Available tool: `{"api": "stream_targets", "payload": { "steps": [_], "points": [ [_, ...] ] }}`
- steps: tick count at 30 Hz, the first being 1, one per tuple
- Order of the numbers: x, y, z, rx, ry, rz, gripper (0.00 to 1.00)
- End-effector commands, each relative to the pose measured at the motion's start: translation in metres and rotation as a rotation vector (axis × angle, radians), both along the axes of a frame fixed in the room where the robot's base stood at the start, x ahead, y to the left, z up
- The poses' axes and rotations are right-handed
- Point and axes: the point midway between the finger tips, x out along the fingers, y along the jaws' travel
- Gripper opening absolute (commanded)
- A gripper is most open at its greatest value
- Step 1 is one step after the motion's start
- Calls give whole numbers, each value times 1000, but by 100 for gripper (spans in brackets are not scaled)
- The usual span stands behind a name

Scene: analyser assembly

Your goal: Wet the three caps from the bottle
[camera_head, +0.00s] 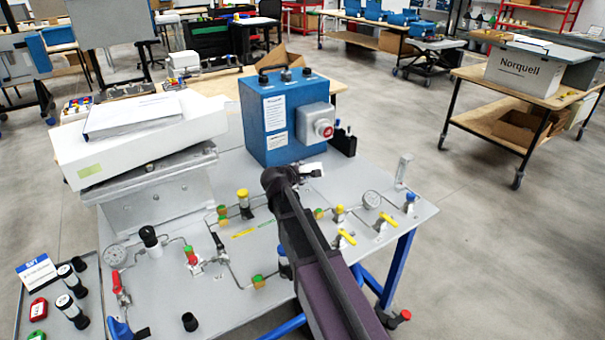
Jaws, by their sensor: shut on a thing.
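My dark arm reaches from the bottom edge to the middle of the bench. My gripper (302,174), at its far end, is small and partly hidden by the arm. It is shut on a small white object (314,169) just in front of the blue box; I cannot tell whether this is the bottle. Small green and orange pieces, possibly the caps, sit on the bench's tubing: one left of centre (222,213), one near the front (258,281), one right of the arm (318,213). I cannot tell whether any is wet.
A blue box with a grey red-button unit (317,127) stands behind the gripper. A tray at the left holds black-and-white vials (72,310).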

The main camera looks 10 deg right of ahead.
Motion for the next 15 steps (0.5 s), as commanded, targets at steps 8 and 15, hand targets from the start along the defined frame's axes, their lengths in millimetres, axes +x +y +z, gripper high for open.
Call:
{"api": "stream_targets", "payload": {
  "steps": [8,15],
  "points": [
    [0,0,24,0,0,0,7],
    [0,0,36,0,0,0,7]
  ]
}}
